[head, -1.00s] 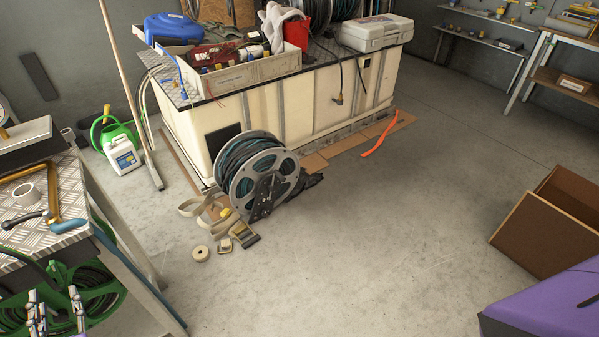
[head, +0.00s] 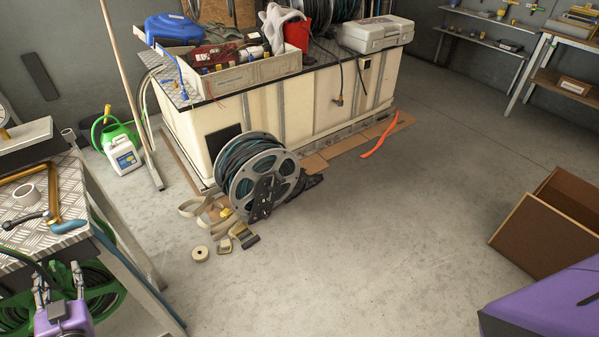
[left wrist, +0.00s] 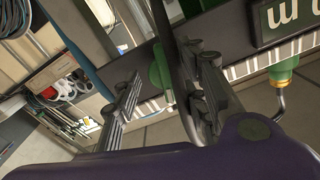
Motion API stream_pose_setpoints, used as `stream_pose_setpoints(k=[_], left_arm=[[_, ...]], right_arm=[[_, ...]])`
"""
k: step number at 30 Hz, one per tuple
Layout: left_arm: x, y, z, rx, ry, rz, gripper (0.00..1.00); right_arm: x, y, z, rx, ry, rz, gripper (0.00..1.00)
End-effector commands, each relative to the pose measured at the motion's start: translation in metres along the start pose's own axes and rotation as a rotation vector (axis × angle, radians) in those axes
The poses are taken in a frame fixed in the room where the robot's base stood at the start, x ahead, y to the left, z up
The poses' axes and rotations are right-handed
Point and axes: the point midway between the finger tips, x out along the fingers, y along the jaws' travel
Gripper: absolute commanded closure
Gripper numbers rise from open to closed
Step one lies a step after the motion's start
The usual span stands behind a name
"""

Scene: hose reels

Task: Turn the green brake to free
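A green hose reel (head: 103,291) with dark hose stands under the metal bench at the lower left of the head view. My left gripper (head: 58,282) is in front of it, fingers toward the reel, partly covering it. In the left wrist view the two dark fingers (left wrist: 165,90) stand apart. A dark hose or bar and a green rounded part (left wrist: 160,68) show between or beyond them; I cannot tell whether they touch. A green fitting (left wrist: 284,72) with a bent metal rod is at the right. I cannot tell which green part is the brake. My right gripper is not in view.
The tread-plate bench (head: 70,190) holds tape and a yellow-framed tool above my left gripper. A grey hose reel (head: 262,175) with straps lies on the floor by the cream cabinet (head: 290,112). A brown box (head: 545,235) is at right. The middle floor is clear.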

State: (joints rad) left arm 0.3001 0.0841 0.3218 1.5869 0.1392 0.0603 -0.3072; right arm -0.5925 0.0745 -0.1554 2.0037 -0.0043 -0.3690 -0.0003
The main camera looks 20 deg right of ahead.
Motion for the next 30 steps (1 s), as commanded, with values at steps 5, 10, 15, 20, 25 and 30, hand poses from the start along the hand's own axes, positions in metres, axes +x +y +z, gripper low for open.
stream_pose_setpoints(k=[5,10,15,20,25,30], left_arm=[[0.000,0.000,0.000,0.000,0.001,0.000,0.72],[0.000,0.001,-0.001,0.000,0.001,0.001,0.95],[0.000,0.001,-0.002,-0.043,0.001,0.002,1.00],[0.001,0.001,-0.005,-0.216,0.003,0.002,1.00],[0.000,0.002,-0.003,-0.281,0.000,0.003,1.00],[0.000,0.003,-0.002,-0.280,0.000,0.004,1.00]], right_arm=[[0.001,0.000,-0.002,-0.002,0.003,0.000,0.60],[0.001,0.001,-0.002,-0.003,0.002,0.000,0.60],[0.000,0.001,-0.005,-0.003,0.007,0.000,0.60],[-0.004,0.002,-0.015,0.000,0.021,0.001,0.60],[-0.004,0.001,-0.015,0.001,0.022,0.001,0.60],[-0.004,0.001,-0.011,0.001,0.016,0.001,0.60]])
